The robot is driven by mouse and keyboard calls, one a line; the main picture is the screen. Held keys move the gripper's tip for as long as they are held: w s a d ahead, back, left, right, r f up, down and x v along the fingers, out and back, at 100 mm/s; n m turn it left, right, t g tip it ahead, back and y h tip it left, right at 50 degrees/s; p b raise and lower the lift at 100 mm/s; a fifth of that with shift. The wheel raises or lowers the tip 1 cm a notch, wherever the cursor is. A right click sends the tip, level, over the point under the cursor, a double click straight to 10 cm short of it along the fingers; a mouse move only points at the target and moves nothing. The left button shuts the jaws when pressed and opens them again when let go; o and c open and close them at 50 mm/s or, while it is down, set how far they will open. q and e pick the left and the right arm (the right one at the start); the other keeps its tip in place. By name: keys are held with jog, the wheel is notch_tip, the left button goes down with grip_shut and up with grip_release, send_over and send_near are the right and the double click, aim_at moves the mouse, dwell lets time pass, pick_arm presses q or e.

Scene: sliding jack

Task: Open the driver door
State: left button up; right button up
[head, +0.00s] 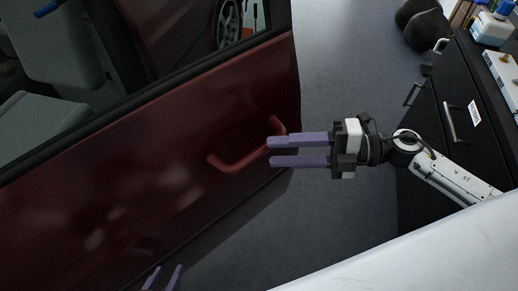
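The dark red driver door (120,190) fills the left side of the head view, with a red bar handle (235,168) on its outer face near the right edge. My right gripper (270,152) comes in from the right. Its two purple fingers are parallel and apart, with the tips overlapping the right part of the handle in the picture. I cannot tell whether they touch it, and I see nothing held between them. My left gripper (164,276) shows only its purple fingertips at the bottom edge, apart and empty, below the door's lower edge.
A black drawer cabinet (440,130) with metal handles stands at the right, with a blue-capped bottle (493,25) on top. A black rounded object (425,25) lies on the floor behind. Grey floor (345,60) is clear between door and cabinet. Seats show through the window.

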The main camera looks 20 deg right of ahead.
aim_at(267, 152)
jog(key=x, duration=0.5)
jog(key=shift+w+a, duration=0.1)
grip_shut()
